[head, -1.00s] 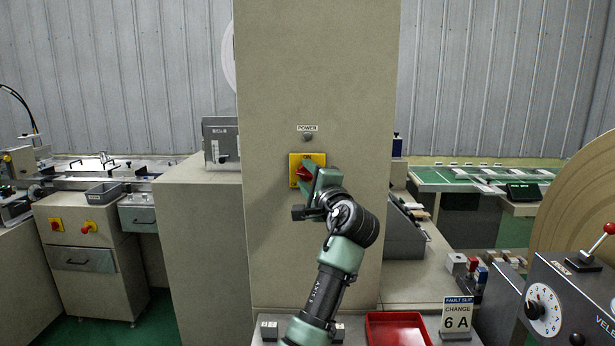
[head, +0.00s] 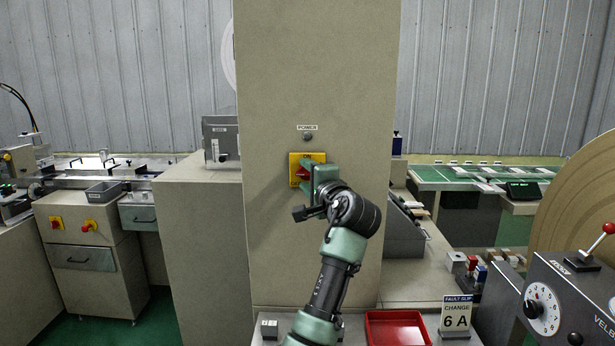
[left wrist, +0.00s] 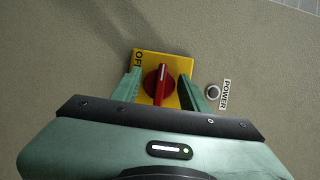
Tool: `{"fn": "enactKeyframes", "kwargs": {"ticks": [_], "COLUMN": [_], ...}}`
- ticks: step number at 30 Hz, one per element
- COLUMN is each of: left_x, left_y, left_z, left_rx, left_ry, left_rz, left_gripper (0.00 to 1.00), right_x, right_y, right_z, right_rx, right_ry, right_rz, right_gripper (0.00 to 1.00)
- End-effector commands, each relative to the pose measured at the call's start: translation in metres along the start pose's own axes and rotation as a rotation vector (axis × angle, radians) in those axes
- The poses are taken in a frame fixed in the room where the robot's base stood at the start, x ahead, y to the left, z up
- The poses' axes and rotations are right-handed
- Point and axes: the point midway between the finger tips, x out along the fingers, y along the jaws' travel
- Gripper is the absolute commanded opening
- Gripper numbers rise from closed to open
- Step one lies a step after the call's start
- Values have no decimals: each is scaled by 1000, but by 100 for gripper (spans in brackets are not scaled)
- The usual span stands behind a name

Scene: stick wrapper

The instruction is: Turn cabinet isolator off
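The isolator is a red rotary knob (left wrist: 158,85) on a yellow plate (head: 294,170), fixed to the front of a tall beige cabinet (head: 315,90). In the left wrist view the knob's grip bar with a pale mark points up the picture, and part of the lettering "OFF" shows at the plate's upper left corner. My left gripper (head: 306,175) is at the plate. Its open fingers (left wrist: 159,88) stand on either side of the knob, with a narrow gap on each side. My right gripper is out of view.
A dark round POWER lamp (head: 308,137) is above the plate. A lever panel (head: 570,305) stands at the far right.

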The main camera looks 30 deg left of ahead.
Motion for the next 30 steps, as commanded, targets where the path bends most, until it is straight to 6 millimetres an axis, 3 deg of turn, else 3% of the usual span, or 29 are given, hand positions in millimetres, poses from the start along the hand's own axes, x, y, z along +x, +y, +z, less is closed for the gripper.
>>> {"fn": "enactKeyframes", "kwargs": {"ticks": [12, 24, 30], "left_x": [-4, -65, -78], "left_y": [1, 3, 1], "left_z": [-1, 0, 0], "left_rx": [0, 0, 0], "left_ry": [1, 2, 0], "left_rz": [-2, -1, 1], "left_gripper": [60, 60, 60], "right_x": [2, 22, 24], "right_y": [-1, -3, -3], "right_z": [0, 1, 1], "right_rx": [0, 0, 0], "right_ry": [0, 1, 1], "right_rz": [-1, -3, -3], "right_gripper": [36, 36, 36]}}
